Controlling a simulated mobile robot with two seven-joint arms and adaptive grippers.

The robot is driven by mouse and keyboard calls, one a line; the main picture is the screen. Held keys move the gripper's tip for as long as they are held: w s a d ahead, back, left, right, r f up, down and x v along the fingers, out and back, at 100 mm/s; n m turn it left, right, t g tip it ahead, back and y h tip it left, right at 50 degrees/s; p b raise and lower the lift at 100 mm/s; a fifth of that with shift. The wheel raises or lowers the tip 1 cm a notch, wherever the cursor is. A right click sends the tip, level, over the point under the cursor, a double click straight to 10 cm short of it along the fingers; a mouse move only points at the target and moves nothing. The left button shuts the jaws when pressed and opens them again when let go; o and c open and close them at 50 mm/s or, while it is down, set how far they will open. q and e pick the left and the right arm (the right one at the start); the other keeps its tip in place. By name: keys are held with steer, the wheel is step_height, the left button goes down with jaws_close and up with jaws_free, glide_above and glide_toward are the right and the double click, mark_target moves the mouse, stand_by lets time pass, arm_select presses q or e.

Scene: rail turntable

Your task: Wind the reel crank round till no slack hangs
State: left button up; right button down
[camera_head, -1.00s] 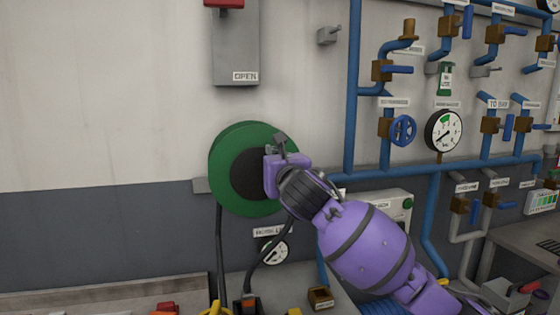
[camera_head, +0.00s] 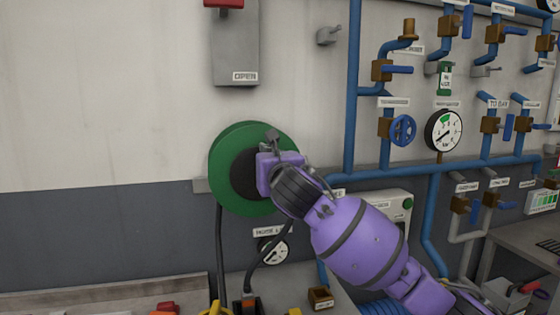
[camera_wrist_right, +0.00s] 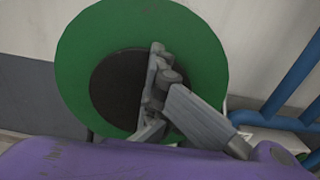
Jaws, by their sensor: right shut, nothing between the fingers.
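The green reel (camera_head: 227,165) with a dark hub is mounted on the wall, left of the blue pipes. It fills the upper middle of the right wrist view (camera_wrist_right: 85,45), with the black hub (camera_wrist_right: 112,85) facing me. My right gripper (camera_head: 268,148) is in front of the right side of the hub. Its grey fingers (camera_wrist_right: 158,85) look shut and hold nothing. I cannot make out the crank clearly; the gripper covers that part of the reel. A black hose (camera_head: 219,250) hangs from the reel's underside. My left gripper is not in view.
A grey box with a red handle (camera_head: 224,3) and an OPEN label is above the reel. Blue pipes (camera_head: 353,100) with valves and a gauge (camera_head: 444,130) are to the right. Below the reel are a small gauge (camera_head: 275,251) and a bench with coloured parts.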

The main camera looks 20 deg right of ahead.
steer(key=shift+a+r, duration=0.15)
steer(key=shift+a, duration=0.65)
steer(key=c, duration=2.5)
jaws_free()
steer(key=o, duration=1.2)
steer(key=shift+s, duration=4.55)
steer(key=shift+c, duration=0.3)
